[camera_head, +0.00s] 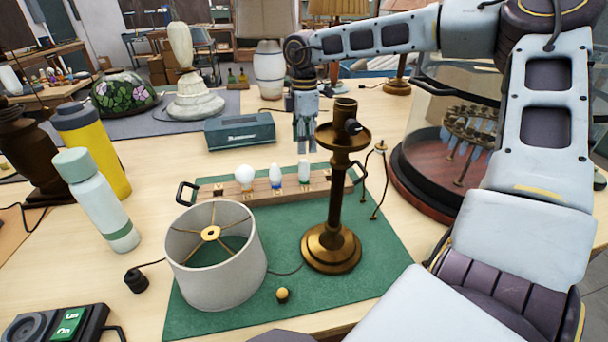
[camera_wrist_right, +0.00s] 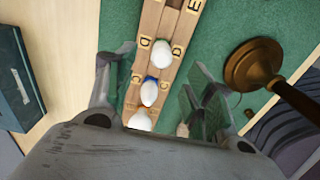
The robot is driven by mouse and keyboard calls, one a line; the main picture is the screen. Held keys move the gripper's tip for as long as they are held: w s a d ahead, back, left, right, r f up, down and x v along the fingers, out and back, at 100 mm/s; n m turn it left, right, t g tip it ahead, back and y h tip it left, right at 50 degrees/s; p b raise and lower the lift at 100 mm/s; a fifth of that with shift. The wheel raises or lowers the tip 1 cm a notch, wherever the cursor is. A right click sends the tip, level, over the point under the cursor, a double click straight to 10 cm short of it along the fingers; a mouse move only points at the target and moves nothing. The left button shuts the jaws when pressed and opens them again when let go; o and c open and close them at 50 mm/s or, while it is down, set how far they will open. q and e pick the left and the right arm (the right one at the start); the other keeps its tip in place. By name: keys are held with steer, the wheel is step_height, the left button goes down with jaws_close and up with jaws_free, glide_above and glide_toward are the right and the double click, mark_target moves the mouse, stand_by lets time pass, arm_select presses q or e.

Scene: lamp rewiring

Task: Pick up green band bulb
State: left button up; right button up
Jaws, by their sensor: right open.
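The wooden bulb rack (camera_head: 215,194) lies on the green mat with three white bulbs standing in it. I take the right-hand one as the green band bulb (camera_head: 304,171); its band is too small to make out clearly. In the right wrist view it is the upper bulb (camera_wrist_right: 163,55). The blue band bulb (camera_head: 276,175) stands in the middle, and a rounder bulb (camera_head: 244,177) stands at the left. My right gripper (camera_head: 304,148) is open and empty, fingers pointing down above the rack's right part. My left gripper is out of view.
The brass lamp stand (camera_head: 332,250) rises close in front of the gripper. A lampshade (camera_head: 216,270) stands front left on the green mat (camera_head: 370,270). A blue-grey box (camera_head: 240,131) lies behind the rack, and a glass dome (camera_head: 445,130) stands to the right.

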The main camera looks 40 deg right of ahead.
mark_target(304, 161)
step_height(304, 161, down, 4)
steer(key=shift+f, duration=0.15)
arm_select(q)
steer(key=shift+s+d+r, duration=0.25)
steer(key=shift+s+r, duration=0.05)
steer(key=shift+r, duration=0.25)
arm_select(e)
steer(key=shift+f, duration=0.1)
steer(key=shift+f, duration=0.25)
step_height(304, 161, down, 4)
steer(key=shift+s+a+r+b, duration=0.15)
steer(key=shift+r+b, duration=0.1)
steer(key=shift+b, duration=0.15)
steer(key=shift+f, duration=0.45)
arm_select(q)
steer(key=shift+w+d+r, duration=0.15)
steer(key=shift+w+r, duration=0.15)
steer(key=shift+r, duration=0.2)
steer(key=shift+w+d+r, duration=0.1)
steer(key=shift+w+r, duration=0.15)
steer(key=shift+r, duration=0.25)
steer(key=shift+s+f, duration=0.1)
arm_select(e)
steer(key=shift+c, duration=0.3)
